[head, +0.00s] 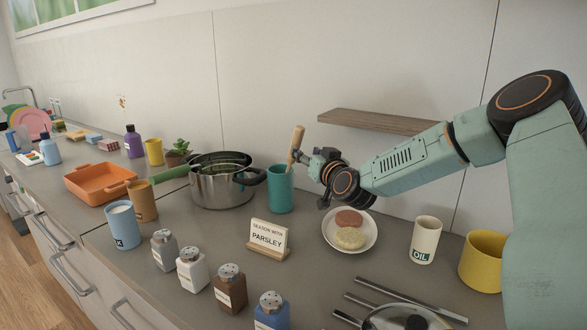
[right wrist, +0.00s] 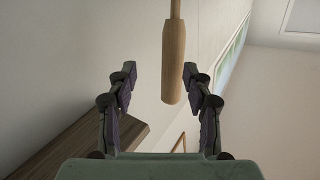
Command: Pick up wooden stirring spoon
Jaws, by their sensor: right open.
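The wooden stirring spoon (head: 296,143) stands upright, slightly tilted, in a teal cup (head: 280,190) on the counter, with its handle up. Its lower part is hidden inside the cup. My right gripper (head: 312,162) is just right of the handle. In the right wrist view the handle (right wrist: 173,65) shows between and beyond the two open fingers of my right gripper (right wrist: 160,80), nearer the right finger and apparently touching neither. My left gripper is in neither view.
A steel pot (head: 222,190) stands left of the cup. A white plate with two patties (head: 330,240) lies below my right gripper. A "Parsley" sign (head: 268,238) and several shakers stand in front. A wooden shelf (head: 375,122) is on the wall behind.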

